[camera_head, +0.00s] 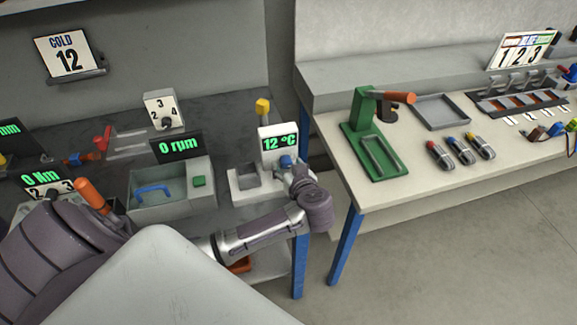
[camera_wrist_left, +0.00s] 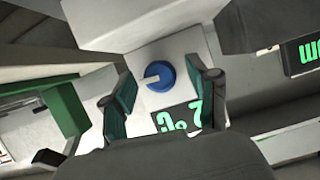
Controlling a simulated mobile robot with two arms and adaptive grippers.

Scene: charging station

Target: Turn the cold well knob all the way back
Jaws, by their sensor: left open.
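The cold well knob (camera_head: 286,161) is blue and sits at the front of the white cold well unit (camera_head: 243,191), just below its display (camera_head: 279,142) reading 12 °C in green. In the left wrist view the knob (camera_wrist_left: 157,76) is round with a pale pointer bar and lies between the fingers. My left gripper (camera_head: 291,170) is at the knob, partly hidden by its own wrist in the head view. In the left wrist view my left gripper (camera_wrist_left: 165,97) is open, one finger on each side of the knob, with gaps to it. My right gripper is not in view.
A "COLD 12" sign (camera_head: 67,56) hangs on the back wall. A grey unit with a 0 rpm display (camera_head: 177,148) stands left of the cold well. A green press (camera_head: 372,142) stands on the white table (camera_head: 330,140) at right. A gap separates the two tables.

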